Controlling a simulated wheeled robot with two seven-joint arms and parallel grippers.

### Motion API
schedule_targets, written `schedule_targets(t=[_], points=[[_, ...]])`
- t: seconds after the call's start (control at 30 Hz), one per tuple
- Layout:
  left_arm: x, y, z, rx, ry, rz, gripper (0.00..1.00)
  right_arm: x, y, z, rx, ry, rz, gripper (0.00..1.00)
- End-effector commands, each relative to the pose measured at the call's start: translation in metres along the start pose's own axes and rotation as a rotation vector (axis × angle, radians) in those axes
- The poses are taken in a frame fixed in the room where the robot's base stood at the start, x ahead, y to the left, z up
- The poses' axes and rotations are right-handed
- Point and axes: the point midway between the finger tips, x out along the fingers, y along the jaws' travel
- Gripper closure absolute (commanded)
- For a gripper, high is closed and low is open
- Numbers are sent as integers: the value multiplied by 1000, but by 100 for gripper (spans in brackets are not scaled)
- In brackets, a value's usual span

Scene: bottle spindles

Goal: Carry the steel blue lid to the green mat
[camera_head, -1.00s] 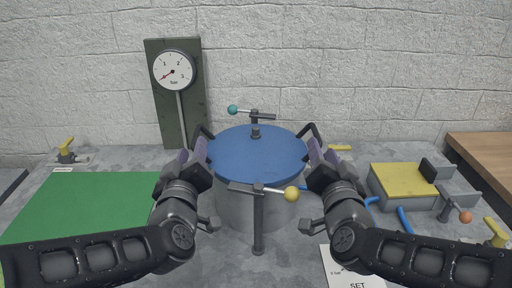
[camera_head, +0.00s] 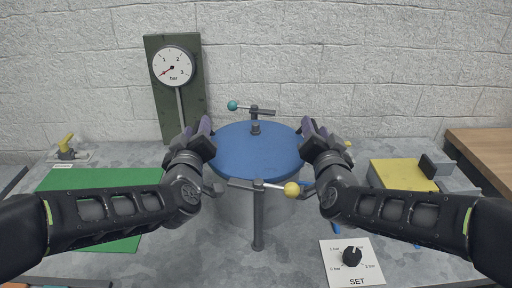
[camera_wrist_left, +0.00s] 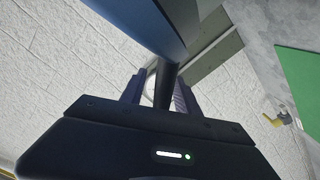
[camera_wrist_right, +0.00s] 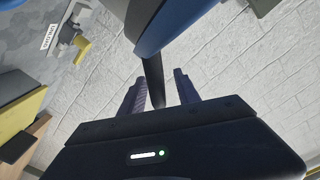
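The steel blue lid (camera_head: 255,155) sits on a grey cylindrical vessel (camera_head: 238,205) at the middle of the bench. The green mat (camera_head: 105,178) lies flat at the left, partly hidden by my left arm. My left gripper (camera_head: 206,128) is at the lid's left side and my right gripper (camera_head: 309,126) at its right side. In the left wrist view a dark handle (camera_wrist_left: 163,88) stands between the fingers; in the right wrist view another handle (camera_wrist_right: 153,80) does the same. Gaps show between fingers and handles, so both grippers look open around them.
A front clamp with a yellow ball (camera_head: 292,189) and a rear clamp with a teal ball (camera_head: 232,105) stand at the vessel. A gauge (camera_head: 174,66) stands behind. A yellow-topped block (camera_head: 398,174) and a SET panel (camera_head: 352,262) are at the right.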

Motion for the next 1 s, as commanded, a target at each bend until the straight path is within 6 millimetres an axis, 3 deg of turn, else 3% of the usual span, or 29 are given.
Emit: schedule_targets(t=[0.23, 0.7, 1.0], points=[[0, 0, 0, 0, 0, 0, 62, 0, 0, 0, 0, 0, 0, 61], [0, 0, 0, 0, 0, -1, 100, 0, 0, 0, 0, 0, 1, 100], [0, -1, 0, 0, 0, -1, 100, 0, 1, 0, -1, 0, 1, 100]])
